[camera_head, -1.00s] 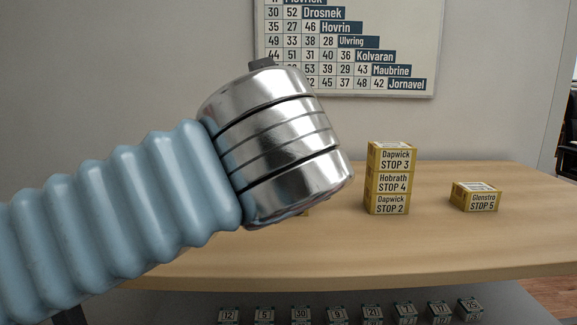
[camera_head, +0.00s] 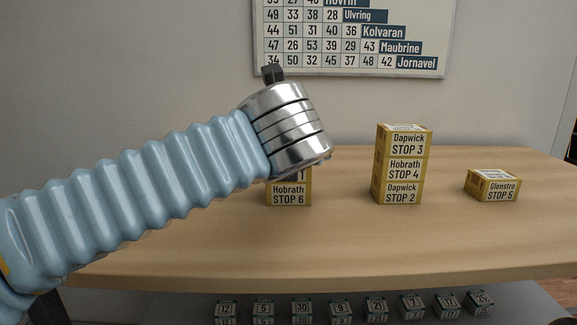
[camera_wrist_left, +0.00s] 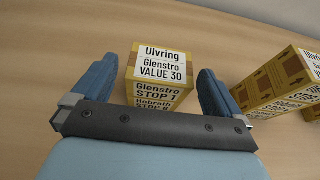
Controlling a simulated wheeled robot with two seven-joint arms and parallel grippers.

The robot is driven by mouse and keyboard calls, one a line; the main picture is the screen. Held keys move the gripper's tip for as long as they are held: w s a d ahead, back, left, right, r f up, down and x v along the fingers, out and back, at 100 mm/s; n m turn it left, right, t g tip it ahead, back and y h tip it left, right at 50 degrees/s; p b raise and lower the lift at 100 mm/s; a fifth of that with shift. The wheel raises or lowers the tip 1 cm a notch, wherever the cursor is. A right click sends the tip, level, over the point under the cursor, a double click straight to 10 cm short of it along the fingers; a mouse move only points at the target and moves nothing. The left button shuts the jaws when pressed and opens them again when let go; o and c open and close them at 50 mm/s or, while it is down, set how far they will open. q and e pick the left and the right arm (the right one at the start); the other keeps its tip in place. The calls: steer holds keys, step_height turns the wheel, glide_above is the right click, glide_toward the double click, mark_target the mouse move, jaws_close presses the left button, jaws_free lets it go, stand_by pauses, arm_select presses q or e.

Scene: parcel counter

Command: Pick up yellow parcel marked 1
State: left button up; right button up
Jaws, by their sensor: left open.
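The yellow parcel marked STOP 1 (camera_wrist_left: 155,90) is on top of a second yellow parcel, Hobrath STOP 6 (camera_head: 289,194), on the counter. In the left wrist view its white top label reads Ulvring, Glenstro, VALUE 30. In the head view only a small part of it (camera_head: 304,174) shows below my left wrist. My left gripper (camera_wrist_left: 155,76) is open, with one blue finger on each side of the parcel's near part in the left wrist view. I cannot tell whether they touch it. The head view hides the fingers behind the wrist. My right gripper is not in view.
A stack of three yellow parcels (camera_head: 399,168) stands to the right on the wooden counter (camera_head: 400,245). A single parcel, Glenstro STOP 5 (camera_head: 492,186), lies further right. Several small numbered boxes (camera_head: 340,309) sit below the counter's front edge. A number chart (camera_head: 360,40) hangs behind.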

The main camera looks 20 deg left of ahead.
arm_select(q)
steer(key=x, duration=0.4)
steer(key=shift+d+f, duration=0.1)
steer(key=shift+f, duration=0.1)
steer(key=c, duration=0.9)
steer(key=shift+o, duration=0.2)
